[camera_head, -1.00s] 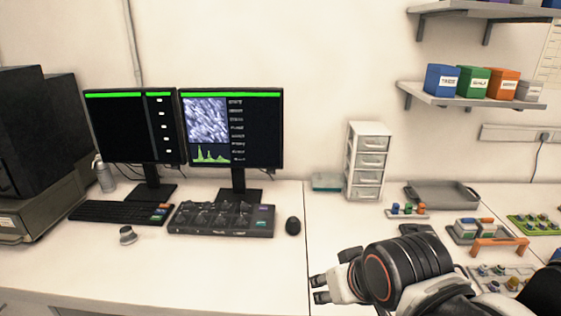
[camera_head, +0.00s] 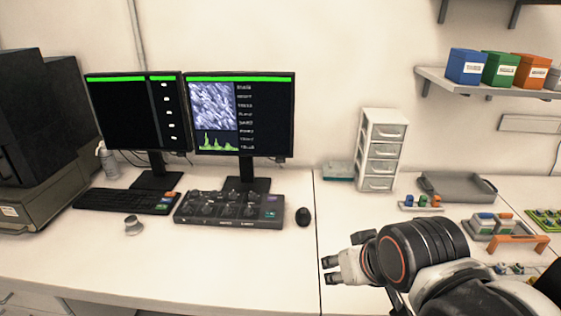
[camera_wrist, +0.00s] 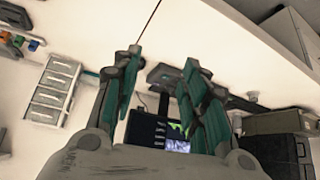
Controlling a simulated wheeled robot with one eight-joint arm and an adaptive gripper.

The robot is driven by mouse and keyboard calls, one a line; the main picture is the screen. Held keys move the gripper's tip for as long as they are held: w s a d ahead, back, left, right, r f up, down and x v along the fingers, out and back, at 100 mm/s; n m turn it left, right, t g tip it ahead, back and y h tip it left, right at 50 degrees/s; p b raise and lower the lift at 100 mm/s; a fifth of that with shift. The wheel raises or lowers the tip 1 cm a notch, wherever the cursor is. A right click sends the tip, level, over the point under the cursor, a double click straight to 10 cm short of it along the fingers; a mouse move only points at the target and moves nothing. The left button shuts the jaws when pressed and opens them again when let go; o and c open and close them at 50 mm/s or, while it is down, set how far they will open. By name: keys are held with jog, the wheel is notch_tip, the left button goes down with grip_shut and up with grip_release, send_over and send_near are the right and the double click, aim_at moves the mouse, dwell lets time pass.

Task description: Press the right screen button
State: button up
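The right screen (camera_head: 268,120) is lit, with a green bar on top, a grey micrograph, a green graph and a text column. A dark control panel (camera_head: 229,222) with knobs and a small teal patch (camera_head: 271,214) lies below it. I cannot tell which part is the right screen button. My gripper (camera_head: 330,270) is apart from the panel, over the bench to its right and nearer me. In the wrist view my gripper (camera_wrist: 163,58) has its two fingers apart with nothing between them. The screen (camera_wrist: 143,128) shows partly between the fingers there.
The left screen (camera_head: 118,117) stands beside it, with a keyboard (camera_head: 118,200) in front. A mouse (camera_head: 303,217) lies right of the panel and a small round knob-like object (camera_head: 133,225) to its left. A white drawer unit (camera_head: 381,150) stands behind. The bench front is clear.

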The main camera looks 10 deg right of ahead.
jog(key=shift+c, duration=0.6)
grip_shut()
dwell(0.8)
